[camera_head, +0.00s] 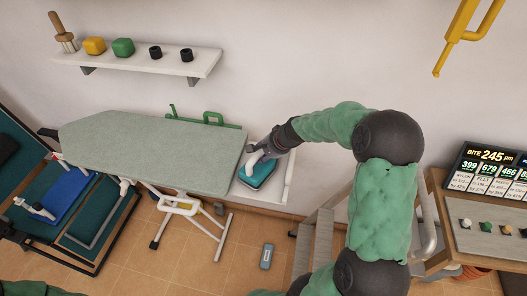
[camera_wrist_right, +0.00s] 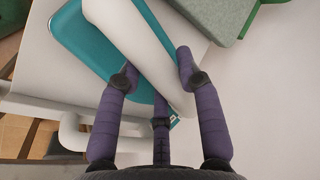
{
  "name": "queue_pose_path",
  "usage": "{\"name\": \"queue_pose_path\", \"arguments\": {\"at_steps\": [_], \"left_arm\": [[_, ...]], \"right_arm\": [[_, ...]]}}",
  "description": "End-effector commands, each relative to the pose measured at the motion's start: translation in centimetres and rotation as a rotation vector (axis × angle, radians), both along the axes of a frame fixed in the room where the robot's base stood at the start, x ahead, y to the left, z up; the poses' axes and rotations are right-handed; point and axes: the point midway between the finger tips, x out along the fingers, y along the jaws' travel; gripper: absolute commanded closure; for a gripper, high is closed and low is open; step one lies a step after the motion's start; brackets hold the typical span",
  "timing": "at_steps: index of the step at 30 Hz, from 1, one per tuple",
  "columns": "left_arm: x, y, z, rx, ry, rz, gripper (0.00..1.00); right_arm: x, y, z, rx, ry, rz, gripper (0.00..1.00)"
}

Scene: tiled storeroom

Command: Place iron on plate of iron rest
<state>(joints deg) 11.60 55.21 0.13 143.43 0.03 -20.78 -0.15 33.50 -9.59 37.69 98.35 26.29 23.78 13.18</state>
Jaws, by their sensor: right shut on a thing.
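The iron (camera_head: 260,175) is teal with a white handle, at the right end of the ironing board in the head view. My right gripper (camera_head: 263,155) is shut on its white handle. In the right wrist view the handle (camera_wrist_right: 150,45) runs between my purple fingers, with the teal body (camera_wrist_right: 88,42) beneath it. The white plate of the iron rest (camera_head: 243,190) lies under the iron, with a white rail at its right. The iron is over the plate; I cannot tell whether it touches it. My left gripper is out of view.
The grey-green ironing board (camera_head: 150,150) stands left of the iron, with a green bracket (camera_head: 213,118) at its back edge. A wall shelf (camera_head: 140,60) holds small objects. A step ladder (camera_head: 315,240) and a side table (camera_head: 470,235) stand at the right.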

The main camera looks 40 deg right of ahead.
Motion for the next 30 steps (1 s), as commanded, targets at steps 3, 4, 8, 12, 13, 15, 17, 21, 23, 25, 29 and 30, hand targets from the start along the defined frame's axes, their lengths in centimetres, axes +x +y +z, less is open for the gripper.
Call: {"name": "queue_pose_path", "arguments": {"at_steps": [3,4,8,12,13,15,17,21,23,25,29,30], "left_arm": [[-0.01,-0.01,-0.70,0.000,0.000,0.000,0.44],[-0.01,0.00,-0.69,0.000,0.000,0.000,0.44],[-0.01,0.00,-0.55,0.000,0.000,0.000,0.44],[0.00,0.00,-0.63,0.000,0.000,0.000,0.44],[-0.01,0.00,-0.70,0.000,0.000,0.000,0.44],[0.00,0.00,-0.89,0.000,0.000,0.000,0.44],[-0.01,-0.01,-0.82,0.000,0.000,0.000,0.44],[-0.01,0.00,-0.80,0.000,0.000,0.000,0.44],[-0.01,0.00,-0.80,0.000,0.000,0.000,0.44],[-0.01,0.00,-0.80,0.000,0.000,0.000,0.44],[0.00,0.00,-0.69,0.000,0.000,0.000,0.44],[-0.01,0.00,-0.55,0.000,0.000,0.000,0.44]], "right_arm": [[0.16,-0.23,-0.89,-0.005,-0.007,-0.002,1.00],[0.17,-0.24,-0.91,-0.005,-0.007,-0.002,1.00],[0.17,-0.25,-0.77,-0.005,-0.008,-0.002,1.00],[0.15,-0.23,-0.85,-0.005,-0.007,-0.002,1.00],[0.16,-0.23,-0.93,-0.005,-0.007,-0.002,1.00],[0.15,-0.22,-1.13,-0.005,-0.007,-0.002,1.00],[0.01,-0.07,-1.33,-0.002,-0.002,0.000,0.50],[0.01,-0.07,-1.30,-0.002,-0.002,0.000,0.40],[0.01,-0.07,-1.30,-0.002,-0.002,0.000,0.40],[0.01,-0.07,-1.30,-0.002,-0.002,0.000,0.40],[0.01,-0.07,-1.20,-0.002,-0.002,0.000,0.40],[0.01,-0.07,-1.05,-0.002,-0.002,0.000,0.40]]}}
